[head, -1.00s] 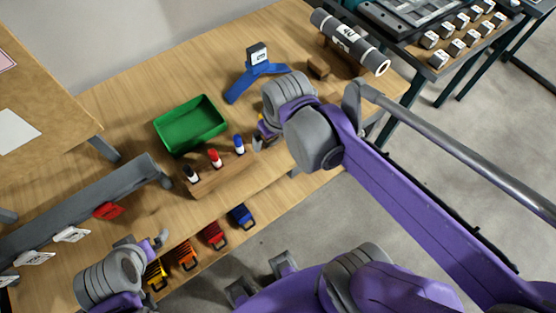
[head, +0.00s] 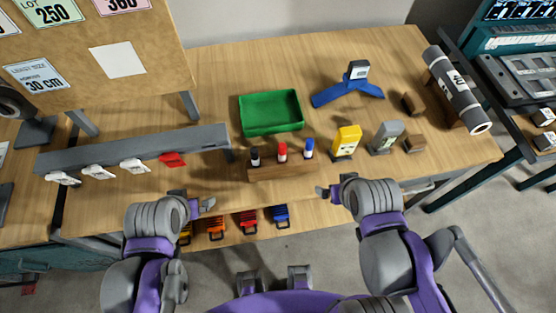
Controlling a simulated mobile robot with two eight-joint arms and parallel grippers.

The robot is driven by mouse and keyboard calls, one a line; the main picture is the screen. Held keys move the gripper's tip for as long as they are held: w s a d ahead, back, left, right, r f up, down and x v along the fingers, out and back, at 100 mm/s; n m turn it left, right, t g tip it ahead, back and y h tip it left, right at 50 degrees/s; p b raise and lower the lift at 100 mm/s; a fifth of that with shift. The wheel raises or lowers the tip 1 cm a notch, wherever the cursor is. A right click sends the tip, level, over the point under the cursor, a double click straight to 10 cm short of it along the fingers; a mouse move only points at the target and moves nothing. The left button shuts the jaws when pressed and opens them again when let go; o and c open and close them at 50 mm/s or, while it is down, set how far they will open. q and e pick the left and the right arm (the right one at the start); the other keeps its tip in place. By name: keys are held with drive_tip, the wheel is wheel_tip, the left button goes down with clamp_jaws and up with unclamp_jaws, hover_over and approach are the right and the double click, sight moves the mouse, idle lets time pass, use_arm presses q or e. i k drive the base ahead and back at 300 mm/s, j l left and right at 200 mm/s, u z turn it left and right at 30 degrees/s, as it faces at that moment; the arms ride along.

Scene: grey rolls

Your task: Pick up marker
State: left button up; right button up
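Three markers stand upright in a wooden block (head: 284,172) near the table's front edge: one with a black cap (head: 255,157), one with a red cap (head: 282,152) and one with a blue cap (head: 308,149). My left gripper (head: 204,205) is in front of the table edge, left of the block and apart from it. My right gripper (head: 326,192) is just right of and in front of the block, apart from the markers. No object shows in either gripper. The finger gaps are too small and turned away to tell.
A green tray (head: 271,130) lies behind the block. A yellow device (head: 345,142) and a grey device (head: 385,137) stand to its right. A blue stand (head: 347,92) is behind them. A grey rail (head: 130,155) with tags is at the left. Coloured clips hang below the table edge.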

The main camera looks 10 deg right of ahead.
sight(254, 151)
drive_tip(key=k+l+z, duration=0.1)
drive_tip(key=l, duration=0.15)
drive_tip(key=k+l+z, duration=0.15)
drive_tip(key=l, duration=0.15)
drive_tip(key=l+z, duration=0.1)
drive_tip(key=l, duration=0.15)
drive_tip(key=j+u, duration=0.15)
drive_tip(key=u, duration=1.35)
